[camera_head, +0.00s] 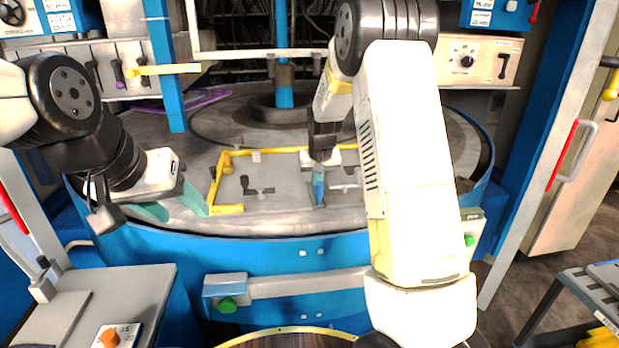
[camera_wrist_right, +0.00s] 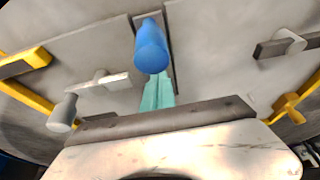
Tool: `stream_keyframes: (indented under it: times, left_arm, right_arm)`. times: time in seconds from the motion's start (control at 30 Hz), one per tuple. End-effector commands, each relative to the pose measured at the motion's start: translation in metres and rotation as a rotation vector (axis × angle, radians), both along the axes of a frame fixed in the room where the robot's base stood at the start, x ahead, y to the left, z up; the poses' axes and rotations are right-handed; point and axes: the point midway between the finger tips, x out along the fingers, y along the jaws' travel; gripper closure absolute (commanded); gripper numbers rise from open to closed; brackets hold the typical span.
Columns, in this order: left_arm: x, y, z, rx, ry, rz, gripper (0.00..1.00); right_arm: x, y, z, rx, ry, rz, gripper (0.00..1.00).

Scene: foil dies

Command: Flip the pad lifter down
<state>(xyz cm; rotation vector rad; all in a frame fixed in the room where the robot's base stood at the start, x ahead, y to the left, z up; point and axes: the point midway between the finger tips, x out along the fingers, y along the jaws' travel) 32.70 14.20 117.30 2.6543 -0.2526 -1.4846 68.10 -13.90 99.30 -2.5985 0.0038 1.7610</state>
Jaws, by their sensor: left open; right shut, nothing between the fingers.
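A blue rounded handle (camera_wrist_right: 150,48), which looks like the pad lifter, stands up from a slot in the grey plate in the right wrist view. The closed teal fingers of my right gripper (camera_wrist_right: 158,92) are right beside it, with nothing between them. I cannot tell whether they touch it. In the head view my right gripper (camera_head: 318,185) points down over the middle of the plate (camera_head: 285,180), and the handle is hard to separate from its fingers. My left gripper (camera_head: 176,209) is open and empty at the plate's left front edge.
A yellow frame (camera_head: 225,170) edges the plate, with small grey clamps (camera_head: 259,190) on it. The blue round rim (camera_head: 260,245) of the machine runs in front. A blue post (camera_head: 164,65) stands at the back left.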

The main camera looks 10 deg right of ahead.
Motion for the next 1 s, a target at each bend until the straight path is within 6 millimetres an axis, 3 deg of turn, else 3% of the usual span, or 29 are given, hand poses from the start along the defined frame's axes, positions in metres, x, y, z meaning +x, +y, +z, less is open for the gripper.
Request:
stream_keyframes:
  times: [0.27, 0.7, 1.0]
  left_arm:
    - [0.000, 0.000, 0.000, 0.000, 0.000, 0.000, 0.46]
    - [0.000, 0.000, 0.000, 0.000, 0.000, 0.000, 0.46]
    - [0.000, 0.000, 0.000, 0.000, 0.000, 0.000, 0.46]
  right_arm:
    - [-0.004, 0.000, 0.000, -0.001, 0.009, 0.001, 1.00]
    - [-0.026, 0.000, 0.064, 0.000, -0.001, 0.001, 1.00]
    - [-0.030, 0.000, 0.073, 0.000, 0.001, 0.000, 1.00]
